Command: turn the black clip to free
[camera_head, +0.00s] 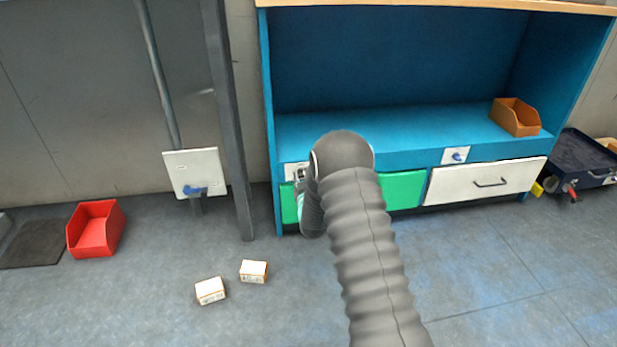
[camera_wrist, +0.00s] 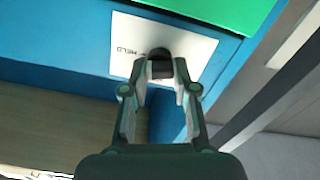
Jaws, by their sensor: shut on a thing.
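The black clip (camera_wrist: 160,66) sits on a white plate (camera_wrist: 193,49) in the wrist view. The word HELD is printed on the plate, to the left of the clip. My gripper (camera_wrist: 160,80) has its fingertips on either side of the clip and is shut on it. In the head view the white plate (camera_head: 290,172) shows at the left end of the blue bench's front edge. My arm hides most of my gripper and the clip there.
The blue bench (camera_head: 420,125) has a green drawer front (camera_head: 404,190) and a white drawer (camera_head: 485,182). Another plate with a blue clip (camera_head: 457,156) is to the right. A grey post (camera_head: 230,120) stands left. Two small boxes and a red bin (camera_head: 95,230) are on the floor.

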